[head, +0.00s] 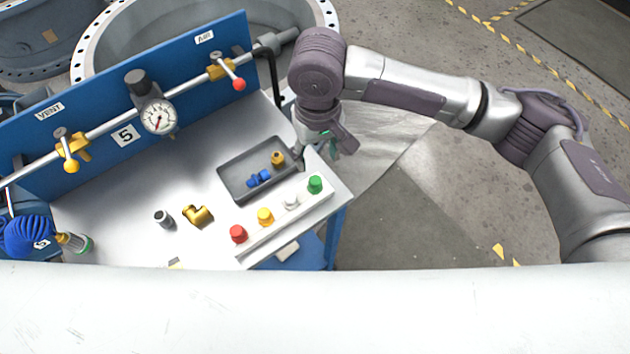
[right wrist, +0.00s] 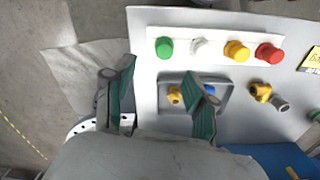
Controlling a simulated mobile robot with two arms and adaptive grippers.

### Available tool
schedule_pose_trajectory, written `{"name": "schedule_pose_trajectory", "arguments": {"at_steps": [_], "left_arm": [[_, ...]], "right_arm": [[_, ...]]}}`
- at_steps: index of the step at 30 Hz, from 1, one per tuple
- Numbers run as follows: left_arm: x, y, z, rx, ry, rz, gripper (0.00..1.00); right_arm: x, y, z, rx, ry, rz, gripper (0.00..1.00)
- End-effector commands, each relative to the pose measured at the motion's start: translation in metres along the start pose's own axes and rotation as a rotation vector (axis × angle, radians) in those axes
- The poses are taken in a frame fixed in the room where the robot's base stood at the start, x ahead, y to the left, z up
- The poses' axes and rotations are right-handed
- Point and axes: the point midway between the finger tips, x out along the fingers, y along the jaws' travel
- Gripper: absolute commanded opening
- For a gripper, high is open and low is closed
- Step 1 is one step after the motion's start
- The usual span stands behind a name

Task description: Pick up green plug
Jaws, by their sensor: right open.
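The green plug (head: 315,184) stands upright at the right end of a white rack (head: 285,220) on the bench. In the right wrist view the green plug (right wrist: 164,47) is at the left end of the row. My right gripper (head: 318,152) is above the bench's right edge, just behind the plug, and partly hidden by its own wrist. In the right wrist view its fingers (right wrist: 162,69) are spread with nothing between them, and the plug shows beyond the tips. My left gripper is not in view.
White (head: 290,202), yellow (head: 265,216) and red (head: 238,233) plugs share the rack. A grey tray (head: 232,184) with brass and blue fittings lies close behind. A blue panel (head: 100,145) with pipe, gauge and valves stands at the back. Open floor lies to the right.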

Motion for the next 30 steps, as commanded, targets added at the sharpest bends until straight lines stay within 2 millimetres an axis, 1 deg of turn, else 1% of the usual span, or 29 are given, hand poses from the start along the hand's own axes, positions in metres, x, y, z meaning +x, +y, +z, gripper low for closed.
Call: {"name": "schedule_pose_trajectory", "arguments": {"at_steps": [1, 3, 6, 11, 16, 18, 21, 24, 29, 30], "left_arm": [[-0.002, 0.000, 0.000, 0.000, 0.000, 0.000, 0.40], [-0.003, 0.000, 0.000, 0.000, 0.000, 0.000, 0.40], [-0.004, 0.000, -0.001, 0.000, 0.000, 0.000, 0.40], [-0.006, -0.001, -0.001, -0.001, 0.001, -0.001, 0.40], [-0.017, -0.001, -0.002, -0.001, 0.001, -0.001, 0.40], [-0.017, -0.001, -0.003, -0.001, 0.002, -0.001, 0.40], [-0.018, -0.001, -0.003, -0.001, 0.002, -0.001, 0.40], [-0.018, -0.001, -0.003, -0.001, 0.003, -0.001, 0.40], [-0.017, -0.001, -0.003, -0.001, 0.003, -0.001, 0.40], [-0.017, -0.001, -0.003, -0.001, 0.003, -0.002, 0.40]], "right_arm": [[0.009, 0.000, 0.001, 0.000, -0.002, 0.001, 0.56], [0.020, 0.000, 0.000, 0.000, -0.002, 0.000, 0.56], [0.031, 0.000, 0.000, -0.001, 0.000, -0.001, 0.56], [0.040, -0.001, 0.001, -0.002, 0.000, 0.000, 0.56], [0.064, -0.006, 0.002, -0.002, -0.001, 0.000, 0.56], [0.075, -0.006, 0.002, -0.002, 0.000, 0.000, 0.56], [0.084, -0.006, 0.001, -0.002, 0.001, -0.001, 0.56], [0.088, -0.006, 0.001, -0.004, 0.002, -0.001, 0.56], [0.088, -0.006, 0.001, -0.003, 0.003, -0.001, 0.56], [0.088, -0.006, 0.001, -0.003, 0.003, -0.001, 0.51]]}}
